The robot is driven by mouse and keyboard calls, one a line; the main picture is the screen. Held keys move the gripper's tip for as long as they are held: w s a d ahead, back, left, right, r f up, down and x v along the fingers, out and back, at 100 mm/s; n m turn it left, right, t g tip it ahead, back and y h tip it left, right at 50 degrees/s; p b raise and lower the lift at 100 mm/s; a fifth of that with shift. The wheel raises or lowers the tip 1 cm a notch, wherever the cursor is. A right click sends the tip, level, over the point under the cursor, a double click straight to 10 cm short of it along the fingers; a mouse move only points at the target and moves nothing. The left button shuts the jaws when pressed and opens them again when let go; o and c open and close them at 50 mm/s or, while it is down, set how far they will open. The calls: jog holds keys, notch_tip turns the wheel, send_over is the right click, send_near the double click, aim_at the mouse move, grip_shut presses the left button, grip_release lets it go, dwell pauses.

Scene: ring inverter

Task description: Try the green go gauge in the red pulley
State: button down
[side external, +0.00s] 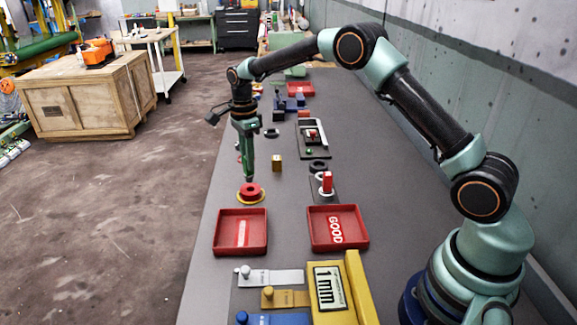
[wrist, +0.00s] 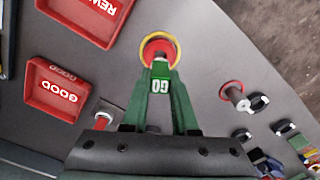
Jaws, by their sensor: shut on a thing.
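My gripper (wrist: 160,88) is shut on the green go gauge (wrist: 160,86), whose face reads "GO" in the wrist view. The red pulley (side external: 254,190) lies flat on a yellow ring (side external: 243,199) on the bench. In the wrist view the pulley (wrist: 151,51) sits just beyond the gauge. The gauge hangs about upright over the pulley, its lower end at the pulley's middle. I cannot tell whether the tip is in the bore or only above it. The gripper and gauge hide part of the bore.
Two red trays stand on the near side: one marked GOOD (side external: 312,229), the other (side external: 219,233) reading REWORK in the wrist view. A yellow "1mm" display unit (side external: 355,285) is nearer.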

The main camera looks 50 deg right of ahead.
jog(key=shift+r, duration=1.25)
